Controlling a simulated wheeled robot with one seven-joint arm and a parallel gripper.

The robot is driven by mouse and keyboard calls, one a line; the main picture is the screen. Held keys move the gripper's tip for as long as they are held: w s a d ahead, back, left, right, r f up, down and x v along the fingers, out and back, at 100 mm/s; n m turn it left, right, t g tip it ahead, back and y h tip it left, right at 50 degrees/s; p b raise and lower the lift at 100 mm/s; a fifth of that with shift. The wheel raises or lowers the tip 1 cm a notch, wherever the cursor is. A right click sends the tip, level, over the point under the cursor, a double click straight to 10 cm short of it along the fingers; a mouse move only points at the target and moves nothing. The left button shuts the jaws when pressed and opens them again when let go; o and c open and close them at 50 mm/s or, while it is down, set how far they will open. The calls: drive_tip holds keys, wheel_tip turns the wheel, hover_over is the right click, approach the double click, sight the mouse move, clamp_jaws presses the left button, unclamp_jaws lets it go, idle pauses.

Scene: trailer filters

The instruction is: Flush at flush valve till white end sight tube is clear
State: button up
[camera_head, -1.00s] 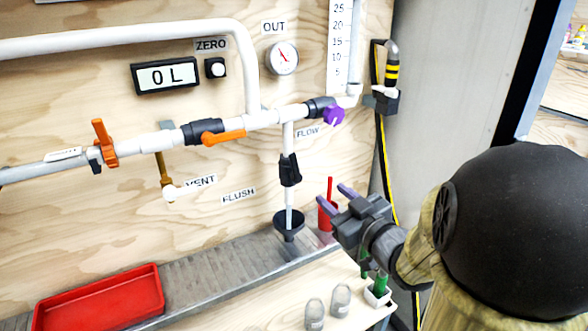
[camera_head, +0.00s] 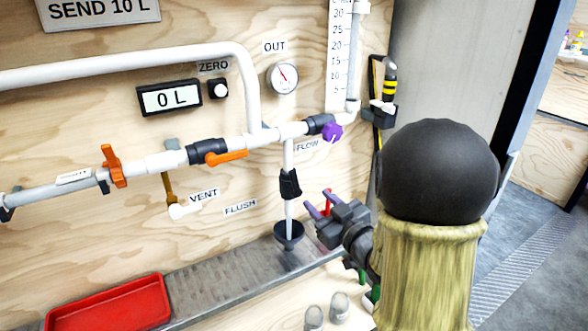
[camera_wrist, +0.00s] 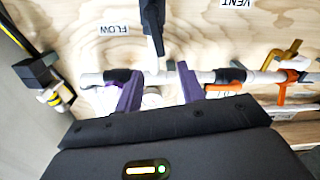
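The flush valve, a black body (camera_head: 290,184) on the vertical pipe, sits below the white pipe run, right of the FLUSH label (camera_head: 240,207). A short white tube (camera_head: 289,212) runs from it down to a dark funnel (camera_head: 288,233). I cannot tell whether the tube is clear. The black valve body also shows at the top middle of the wrist view (camera_wrist: 152,20). My gripper (camera_head: 317,204) has purple fingers, spread apart and empty, right of the tube and apart from it. In the wrist view my gripper (camera_wrist: 158,88) opens toward the pipework, which appears upside down.
A purple flow knob (camera_head: 332,132) is above my gripper. Orange handles (camera_head: 225,158) sit on the pipe run at left. A red tray (camera_head: 110,306) lies on the metal ledge (camera_head: 215,275). Grey cylinders (camera_head: 340,306) stand below. The display (camera_head: 170,98) reads 0 L.

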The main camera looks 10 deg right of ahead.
sight(295, 178)
drive_tip(key=shift+w+a+r+p, duration=0.15)
drive_tip(key=shift+w+p, duration=0.3)
drive_tip(key=shift+p, duration=2.4)
drive_tip(key=p+x, duration=0.1)
drive_tip(key=x, duration=1)
drive_tip(key=shift+w, duration=0.35)
clamp_jaws()
